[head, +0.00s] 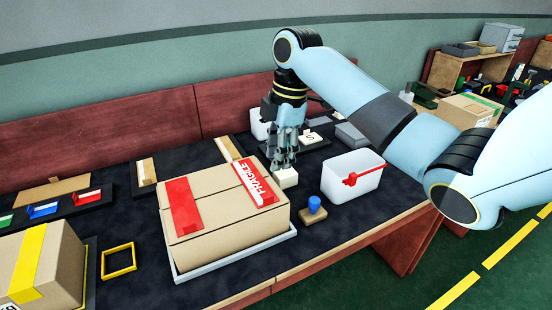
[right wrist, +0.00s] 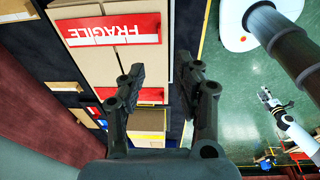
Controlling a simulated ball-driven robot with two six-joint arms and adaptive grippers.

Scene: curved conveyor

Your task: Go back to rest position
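My right gripper (head: 284,162) points down over the table just behind the large cardboard box in the head view. In the right wrist view its two dark fingers (right wrist: 160,75) are spread apart, with nothing visible gripped between them. A small white block (head: 288,180) shows directly below the fingertips in the head view; I cannot tell whether they touch. My left arm is out of the head view. A small white arm with a dark gripper (right wrist: 268,98), seemingly my left one, shows at the right of the wrist view, over the green floor; its fingers are too small to judge.
The cardboard box (head: 228,215) with red FRAGILE tape sits on a pale tray (head: 233,257). A white bin (head: 350,182) and a blue-handled stamp (head: 314,210) stand to its right. A yellow-taped box (head: 58,260) and a yellow frame (head: 118,261) are at left. Open floor lies right.

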